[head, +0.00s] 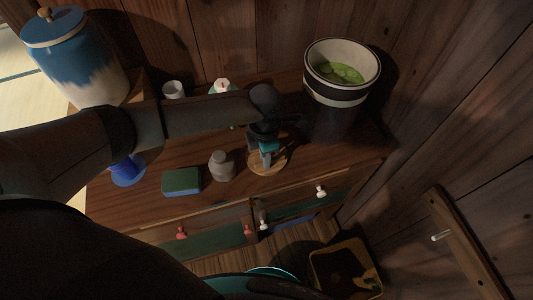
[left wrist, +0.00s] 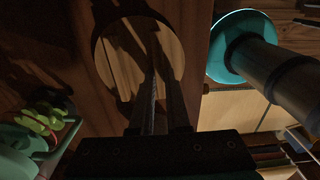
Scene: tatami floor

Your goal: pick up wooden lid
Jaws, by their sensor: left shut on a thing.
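The wooden lid (head: 279,163) is a small, flat, round, light-brown disc at the front of the wooden cabinet top, right of the middle. My left gripper (head: 266,152) reaches over it from above and is shut on it near its centre; the grip point is mostly hidden by the fingers. In the left wrist view the lid (left wrist: 116,65) is a pale wooden disc beyond the two dark fingers (left wrist: 156,70), with their shadows across it. I cannot tell whether the lid touches the cabinet top. My right gripper is not in view.
A grey jar (head: 222,166) and a green box (head: 181,181) stand left of the lid. A tall dark bucket (head: 339,92) with green contents stands behind right. A large blue-and-white jar (head: 80,65) stands far left. Drawers with knobs (head: 320,190) are below the front edge.

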